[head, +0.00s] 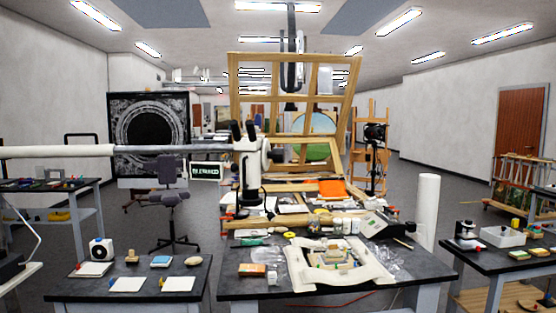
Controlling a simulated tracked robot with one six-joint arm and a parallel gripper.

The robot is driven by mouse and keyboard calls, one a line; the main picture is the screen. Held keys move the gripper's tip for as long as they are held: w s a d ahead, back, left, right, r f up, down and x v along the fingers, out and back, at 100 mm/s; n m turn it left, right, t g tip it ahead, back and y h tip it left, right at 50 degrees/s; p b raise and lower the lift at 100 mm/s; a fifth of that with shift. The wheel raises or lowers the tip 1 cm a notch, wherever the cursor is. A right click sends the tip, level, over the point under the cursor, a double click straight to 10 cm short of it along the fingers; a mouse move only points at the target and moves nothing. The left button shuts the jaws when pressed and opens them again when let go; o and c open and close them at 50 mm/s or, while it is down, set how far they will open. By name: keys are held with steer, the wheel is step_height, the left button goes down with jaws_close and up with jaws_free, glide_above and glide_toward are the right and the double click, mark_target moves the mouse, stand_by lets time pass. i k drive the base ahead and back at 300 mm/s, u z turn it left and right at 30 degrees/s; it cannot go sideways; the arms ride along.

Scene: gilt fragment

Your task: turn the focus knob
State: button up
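A white and dark microscope-like head (250,160) with two dark eyepiece-like tubes on top shows near the middle of the head view. It hangs at the end of a long pale boom (110,151) that comes in from the left edge. A small pale round part on the right side of the head may be the focus knob (266,146). It is too small to tell for sure. The lower end of the head is dark and shows in front of the crowded bench. I do not see my gripper in this view.
The central bench (240,290) holds a pale cloth (300,272) around a small framed piece, plus jars and tools. A lower table (75,292) stands left, another (468,260) right. A white roll (428,210) stands upright behind the bench. An office chair (172,197) stands back left.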

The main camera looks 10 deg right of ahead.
mark_target(278, 155)
steer(key=k, duration=0.55)
steer(key=z, duration=0.45)
steer(key=i, duration=2.4)
steer(key=u, duration=1.15)
steer(key=i, duration=0.85)
steer(key=u, duration=0.6)
